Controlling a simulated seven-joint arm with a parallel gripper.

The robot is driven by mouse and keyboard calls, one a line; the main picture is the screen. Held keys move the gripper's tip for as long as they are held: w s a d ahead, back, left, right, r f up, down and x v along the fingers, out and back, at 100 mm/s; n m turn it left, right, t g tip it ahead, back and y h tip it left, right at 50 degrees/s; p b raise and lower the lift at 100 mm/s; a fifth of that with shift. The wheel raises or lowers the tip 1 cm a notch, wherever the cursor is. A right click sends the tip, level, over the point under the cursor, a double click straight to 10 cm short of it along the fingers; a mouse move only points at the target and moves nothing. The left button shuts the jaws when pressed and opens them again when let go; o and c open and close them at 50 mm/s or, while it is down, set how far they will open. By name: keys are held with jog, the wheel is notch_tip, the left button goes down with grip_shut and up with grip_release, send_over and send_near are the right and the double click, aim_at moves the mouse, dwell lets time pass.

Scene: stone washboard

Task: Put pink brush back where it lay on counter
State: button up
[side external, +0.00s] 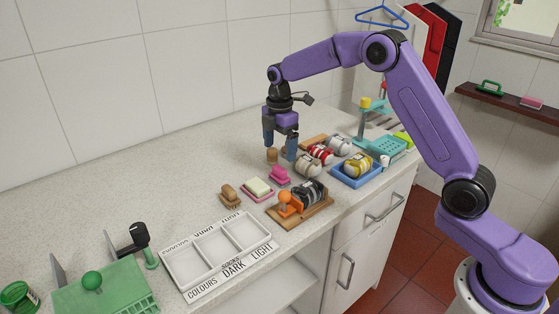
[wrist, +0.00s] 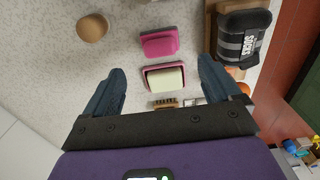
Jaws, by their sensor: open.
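The pink brush (side external: 279,175) rests on the counter, behind the pink dish with a pale soap bar (side external: 258,188). In the wrist view the brush (wrist: 158,43) lies just beyond the soap dish (wrist: 165,78), with a small gap between them. My gripper (side external: 279,150) is above the counter behind the brush, fingers pointing down, open and empty. In the wrist view its two fingers (wrist: 160,88) are spread wide, with nothing held between them. The brush's underside is hidden.
A round wooden piece (side external: 272,156) stands close by my left finger. A wooden brush (side external: 230,196) and a board with a dark striped roll (side external: 310,192) lie nearer. Rolled bundles (side external: 320,154) and a blue tray (side external: 352,182) are right. A white sorting tray (side external: 187,275) lies front left.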

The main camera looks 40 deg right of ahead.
aim_at(279, 168)
jog(key=shift+r, duration=1.5)
jog(key=s+a+r+m, duration=0.15)
jog(key=s+a, duration=0.25)
jog(key=s, duration=0.7)
jog(key=s+a+r+m, duration=0.15)
jog(key=s+a, duration=0.25)
jog(key=s, duration=0.6)
jog(key=s+d+f+m, duration=0.1)
jog(key=s+d, duration=0.2)
jog(key=s, duration=0.7)
jog(key=s+d+m, duration=0.1)
jog(key=s+d, duration=0.2)
jog(key=s, duration=0.8)
jog(key=shift+s+d+f, duration=0.15)
jog(key=shift+d+f, duration=0.05)
jog(key=shift+f, duration=0.2)
